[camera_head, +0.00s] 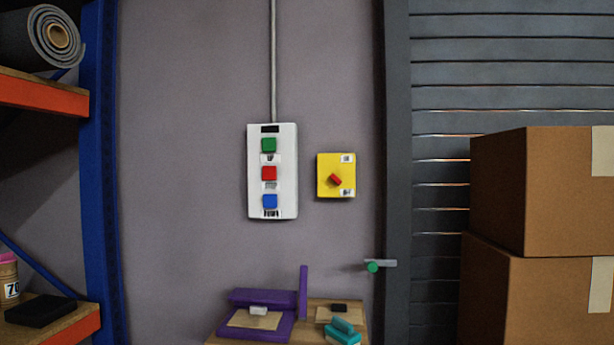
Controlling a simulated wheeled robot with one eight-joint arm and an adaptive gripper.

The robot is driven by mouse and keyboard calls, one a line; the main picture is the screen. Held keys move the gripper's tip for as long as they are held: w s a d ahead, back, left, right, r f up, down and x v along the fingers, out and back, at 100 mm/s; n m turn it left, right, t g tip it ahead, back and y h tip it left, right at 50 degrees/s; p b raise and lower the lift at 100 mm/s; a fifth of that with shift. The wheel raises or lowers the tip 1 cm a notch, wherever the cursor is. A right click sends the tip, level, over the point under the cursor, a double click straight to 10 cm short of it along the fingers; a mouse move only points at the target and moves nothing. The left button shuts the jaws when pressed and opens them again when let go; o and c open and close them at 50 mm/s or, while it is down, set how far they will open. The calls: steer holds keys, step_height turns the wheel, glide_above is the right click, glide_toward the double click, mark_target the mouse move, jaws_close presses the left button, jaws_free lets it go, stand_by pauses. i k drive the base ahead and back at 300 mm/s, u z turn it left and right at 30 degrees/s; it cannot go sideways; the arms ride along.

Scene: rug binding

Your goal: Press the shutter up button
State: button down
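A white control box (287,171) is fixed to the grey wall, with a conduit running up from its top. Its green button (268,145) is uppermost, with a label below it that appears to read "UP". A red button (269,173) sits in the middle, its label too blurred to read. A blue button (270,202) is lowest, above a label that appears to read "DOWN". The grey slatted shutter (440,95) is on the right, partly hidden by boxes. My gripper is not in view.
A yellow switch box (323,188) with a red knob is right of the control box. A purple device (283,326) and a teal tool (343,338) rest on a wooden surface below. Cardboard boxes (545,200) stand right; a blue-orange rack (100,150) stands left.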

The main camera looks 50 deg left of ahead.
mark_target(269, 144)
steer(key=u, duration=2.45)
